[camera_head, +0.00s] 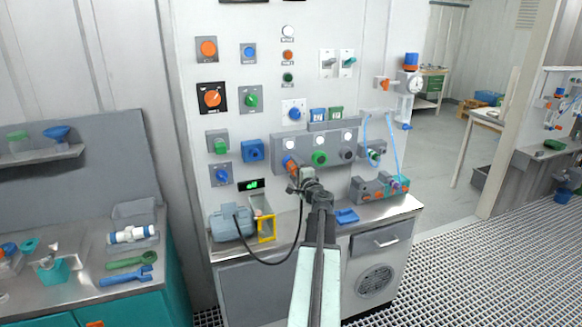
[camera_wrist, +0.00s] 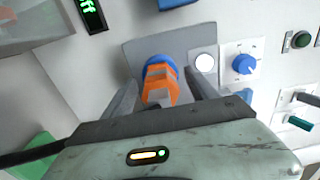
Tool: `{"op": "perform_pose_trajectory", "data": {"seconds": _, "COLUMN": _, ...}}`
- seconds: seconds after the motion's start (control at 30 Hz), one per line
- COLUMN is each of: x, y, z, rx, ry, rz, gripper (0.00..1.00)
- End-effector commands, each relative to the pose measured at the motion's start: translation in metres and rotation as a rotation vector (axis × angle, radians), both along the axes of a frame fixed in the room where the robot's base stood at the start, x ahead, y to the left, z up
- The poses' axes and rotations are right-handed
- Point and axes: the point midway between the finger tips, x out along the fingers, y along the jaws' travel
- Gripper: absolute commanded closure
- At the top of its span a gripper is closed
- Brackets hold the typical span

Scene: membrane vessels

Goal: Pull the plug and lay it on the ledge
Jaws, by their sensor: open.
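The orange plug (camera_wrist: 160,88) with a blue collar sits in a grey socket panel (camera_wrist: 185,42) on the wall. In the head view the plug (camera_head: 289,161) is at the left end of the grey panel strip. My gripper (camera_head: 298,174) is just in front of it. In the wrist view my gripper fingers are open, one on either side of the plug; I cannot tell whether they touch it. A steel ledge (camera_head: 345,204) runs along the foot of the panel. A dark cable (camera_head: 268,258) loops from the blue-grey motor towards my gripper; its upper end is hidden.
The blue-grey motor (camera_head: 232,224) and a yellow frame (camera_head: 266,229) stand on the ledge's left. A blue tray (camera_head: 346,216) lies right of my arm, with a grey box with coloured fittings (camera_head: 378,188) farther right. Green (camera_head: 320,158) and black sockets adjoin the plug.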

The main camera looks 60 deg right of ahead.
Motion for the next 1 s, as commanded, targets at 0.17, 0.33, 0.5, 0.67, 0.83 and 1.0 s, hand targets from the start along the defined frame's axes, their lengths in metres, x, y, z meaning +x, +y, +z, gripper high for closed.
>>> {"op": "perform_pose_trajectory", "data": {"seconds": 0.17, "x": 0.0009, "y": 0.0, "z": 0.0, "rx": 0.0, "ry": 0.0, "rz": 0.0, "gripper": 0.33}}
{"op": "perform_pose_trajectory", "data": {"seconds": 0.33, "x": 0.0008, "y": 0.0003, "z": 0.0, "rx": 0.0, "ry": 0.0, "rz": 0.001, "gripper": 0.33}}
{"op": "perform_pose_trajectory", "data": {"seconds": 0.5, "x": 0.001, "y": 0.0003, "z": 0.0004, "rx": 0.0, "ry": 0.0, "rz": 0.001, "gripper": 0.33}}
{"op": "perform_pose_trajectory", "data": {"seconds": 0.67, "x": 0.0011, "y": 0.0004, "z": 0.0002, "rx": 0.0, "ry": 0.0, "rz": 0.001, "gripper": 0.33}}
{"op": "perform_pose_trajectory", "data": {"seconds": 0.83, "x": 0.0011, "y": 0.0005, "z": 0.0002, "rx": 0.0, "ry": 0.0, "rz": 0.001, "gripper": 0.33}}
{"op": "perform_pose_trajectory", "data": {"seconds": 1.0, "x": 0.0013, "y": 0.0005, "z": 0.0002, "rx": 0.0, "ry": 0.0, "rz": 0.002, "gripper": 0.52}}
